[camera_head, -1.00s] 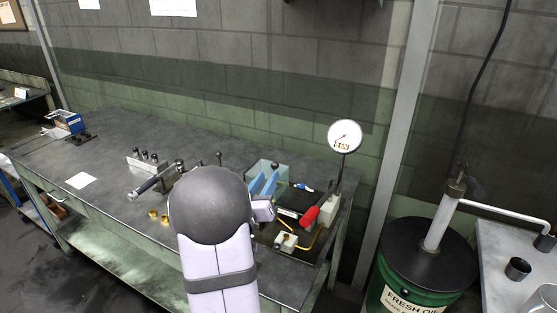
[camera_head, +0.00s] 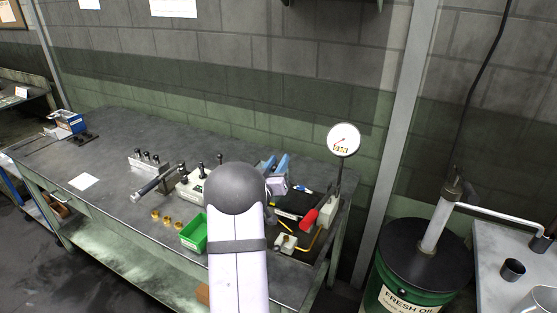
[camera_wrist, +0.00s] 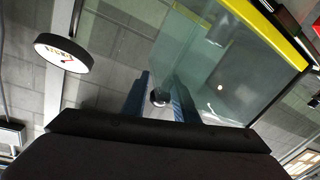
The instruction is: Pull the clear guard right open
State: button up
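The clear guard (camera_wrist: 222,62) fills the upper right of the wrist view, a see-through panel with a yellow edge. I cannot make it out in the head view, where my arm's dark joint covers much of that area. My gripper (camera_wrist: 161,98) has two blue fingers, with a dark round knob (camera_wrist: 160,97) between their tips. The fingers appear to touch the knob on both sides; whether it is fixed to the guard is not clear. In the head view my gripper (camera_head: 273,165) is over the back of the machine area, partly hidden by my arm.
A round gauge (camera_head: 343,139) on a post and a red-handled lever (camera_head: 313,214) stand to the right of my gripper. A green bin (camera_head: 194,233), brass pieces (camera_head: 167,219) and a block with black knobs (camera_head: 193,186) lie left. The bench's left part is mostly clear.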

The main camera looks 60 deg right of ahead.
jog(key=shift+d, duration=0.25)
grip_shut()
jog(key=s+b, duration=0.3)
jog(key=s, duration=0.4)
jog(key=shift+s, duration=0.2)
grip_release()
